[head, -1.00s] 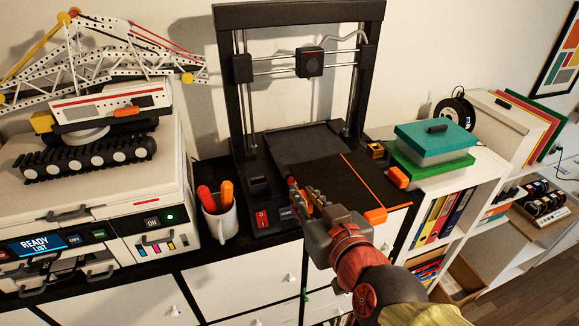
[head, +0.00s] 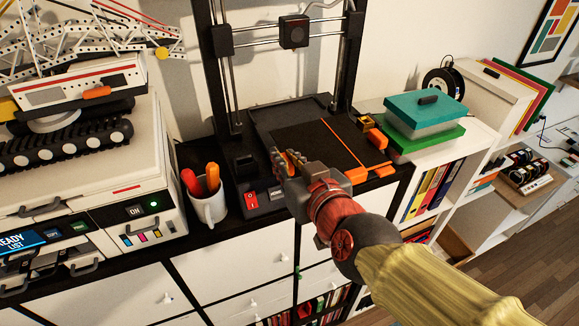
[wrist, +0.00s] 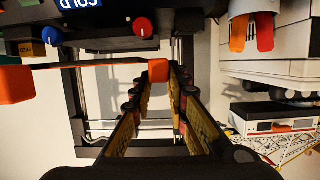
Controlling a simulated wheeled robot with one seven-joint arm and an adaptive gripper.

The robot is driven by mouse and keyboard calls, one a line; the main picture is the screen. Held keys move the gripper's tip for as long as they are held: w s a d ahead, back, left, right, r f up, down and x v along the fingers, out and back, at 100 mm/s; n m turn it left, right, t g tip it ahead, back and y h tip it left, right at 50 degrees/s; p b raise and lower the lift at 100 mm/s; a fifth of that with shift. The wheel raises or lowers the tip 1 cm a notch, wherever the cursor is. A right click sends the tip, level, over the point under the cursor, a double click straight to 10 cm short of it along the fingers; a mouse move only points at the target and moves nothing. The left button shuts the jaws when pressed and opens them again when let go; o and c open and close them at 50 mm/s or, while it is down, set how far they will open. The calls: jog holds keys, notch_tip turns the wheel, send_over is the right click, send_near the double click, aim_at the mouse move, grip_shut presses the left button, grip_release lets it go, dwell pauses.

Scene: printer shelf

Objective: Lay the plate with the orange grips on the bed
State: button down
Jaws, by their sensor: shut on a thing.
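The thin dark plate (head: 310,143) has an orange stripe and orange grips, one of them at its near right corner (head: 355,174). My gripper (head: 287,162) is shut on the plate at its near left side. In the wrist view, an orange grip (wrist: 158,70) lies at the tips of my gripper (wrist: 160,88), and the plate shows nearly edge-on. The plate is over the printer bed (head: 270,112), covering much of it and reaching out to the right. I cannot tell whether it touches the bed.
The black printer frame (head: 218,80) stands around the bed. A white mug with orange-handled tools (head: 210,207) is at the left. A teal-lidded box (head: 425,112) on a green base stands on the right shelf, near small orange blocks (head: 375,138).

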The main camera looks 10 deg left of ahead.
jog(key=shift+w+a+r+b+x, duration=0.1)
jog(key=shift+r+b+x, duration=0.55)
jog(key=shift+x, duration=2.3)
jog(key=shift+w+a+r+b+x, duration=0.15)
jog(key=shift+b+x, duration=1)
jog(key=shift+x, duration=1.85)
jog(key=shift+w+r+b+x, duration=0.1)
jog(key=shift+r+b+x, duration=0.55)
jog(key=shift+x, duration=2.3)
jog(key=shift+s+f+b, duration=0.1)
jog(key=shift+f+b, duration=0.65)
jog(key=shift+f, duration=0.45)
jog(key=c, duration=1.7)
grip_release()
jog(key=shift+c, duration=0.2)
jog(key=shift+o, duration=0.4)
jog(key=v, duration=1.2)
